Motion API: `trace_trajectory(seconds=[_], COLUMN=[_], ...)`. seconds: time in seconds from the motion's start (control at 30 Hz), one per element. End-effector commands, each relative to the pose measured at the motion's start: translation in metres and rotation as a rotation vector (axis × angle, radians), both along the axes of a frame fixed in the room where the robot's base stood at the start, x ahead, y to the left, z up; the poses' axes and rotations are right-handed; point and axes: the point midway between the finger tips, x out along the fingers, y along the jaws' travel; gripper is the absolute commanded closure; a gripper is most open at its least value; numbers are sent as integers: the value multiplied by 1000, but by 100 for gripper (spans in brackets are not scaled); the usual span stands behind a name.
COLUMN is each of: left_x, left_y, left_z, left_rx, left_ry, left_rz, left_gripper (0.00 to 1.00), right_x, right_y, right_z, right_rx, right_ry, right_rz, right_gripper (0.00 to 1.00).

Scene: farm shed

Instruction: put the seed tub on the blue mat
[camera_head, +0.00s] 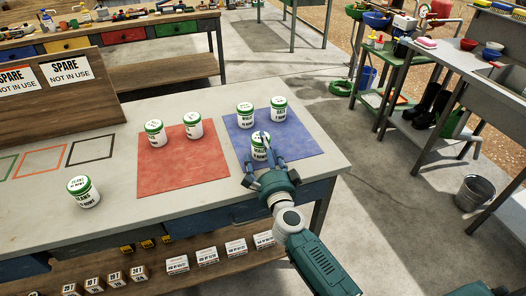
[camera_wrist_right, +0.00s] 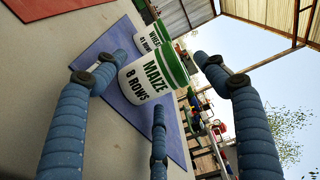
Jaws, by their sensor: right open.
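A white seed tub with a green lid (camera_head: 260,147) stands upright on the front of the blue mat (camera_head: 300,143). In the right wrist view this tub (camera_wrist_right: 152,82) reads "MAIZE 8 ROWS". My right gripper (camera_head: 265,162) is open just in front of it, its blue fingers spread and seemingly not closed on it. Two more tubs stand at the back of the blue mat, one left (camera_head: 245,116) and one right (camera_head: 278,109). A "WHEAT" tub (camera_wrist_right: 149,38) shows behind the maize tub in the wrist view.
The red mat (camera_head: 180,170) to the left holds two tubs (camera_head: 154,134). A beans tub (camera_head: 83,192) stands on the bare table at the left front. A wooden board with "SPARE" signs (camera_head: 65,70) stands behind. The table's right edge is close to the blue mat.

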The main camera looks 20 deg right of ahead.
Motion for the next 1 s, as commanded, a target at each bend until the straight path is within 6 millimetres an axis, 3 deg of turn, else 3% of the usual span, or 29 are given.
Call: trace_trajectory(seconds=[0.5,0.7,1.0], left_x=[0,0,-1], left_y=[-1,-1,-1], left_z=[2,1,1], left_rx=[-2,-1,-1], left_ry=[0,0,0], left_rz=[0,1,2], left_gripper=[34,34,34], right_x=[-100,-116,-117], right_y=[7,8,8], right_z=[-4,-3,-2], right_rx=[0,0,0], right_ry=[5,3,3], right_rz=[0,-1,0], right_gripper=[28,28,28])
